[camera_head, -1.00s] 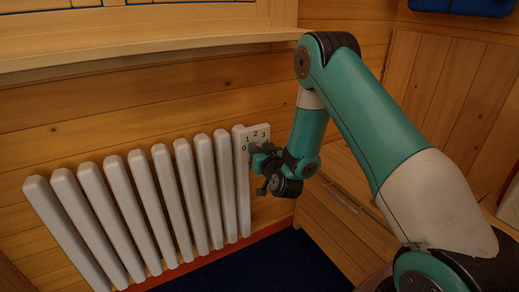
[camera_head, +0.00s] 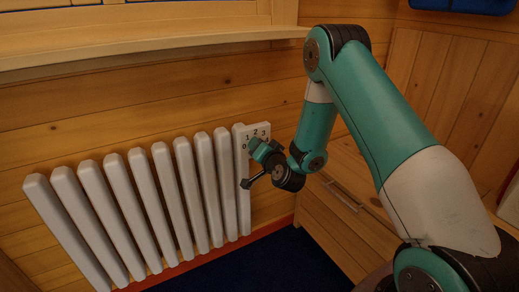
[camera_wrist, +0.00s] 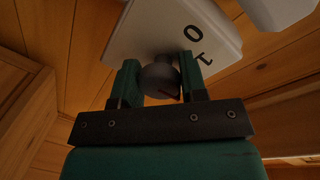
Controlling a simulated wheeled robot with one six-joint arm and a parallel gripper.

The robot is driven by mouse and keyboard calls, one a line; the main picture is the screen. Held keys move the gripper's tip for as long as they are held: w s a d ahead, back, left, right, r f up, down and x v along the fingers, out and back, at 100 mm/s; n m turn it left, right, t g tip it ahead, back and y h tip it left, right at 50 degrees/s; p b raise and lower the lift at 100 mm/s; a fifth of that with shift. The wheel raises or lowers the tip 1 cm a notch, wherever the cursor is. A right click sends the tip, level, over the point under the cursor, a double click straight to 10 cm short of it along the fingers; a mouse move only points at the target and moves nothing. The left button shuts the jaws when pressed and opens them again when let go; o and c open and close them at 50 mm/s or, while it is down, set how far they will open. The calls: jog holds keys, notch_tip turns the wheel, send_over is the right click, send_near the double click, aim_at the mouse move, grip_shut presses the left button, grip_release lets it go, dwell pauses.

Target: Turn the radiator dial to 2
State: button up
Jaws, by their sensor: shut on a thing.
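The radiator dial (camera_wrist: 160,80) is a grey round knob on a white plate (camera_wrist: 160,28). The digits 0 and 1 show on the plate in the wrist view, and a small reddish mark shows by the knob's near right side. In the head view the plate (camera_head: 239,129) is at the radiator's right end, with 1, 2 and 3 readable. My gripper (camera_head: 256,152) covers the dial there, so its setting is hidden. In the wrist view my gripper (camera_wrist: 159,74) is shut on the dial, one green finger on each side.
The white radiator (camera_head: 163,195) stands left of the plate along the log wall. A wooden sill (camera_head: 150,55) runs above it. A wooden cabinet with a drawer handle (camera_head: 342,195) is to the right, below my arm. Dark blue floor (camera_head: 265,262) lies below.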

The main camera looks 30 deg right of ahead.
jog(key=shift+f, duration=0.1)
dwell(0.4)
jog(key=o, duration=0.9)
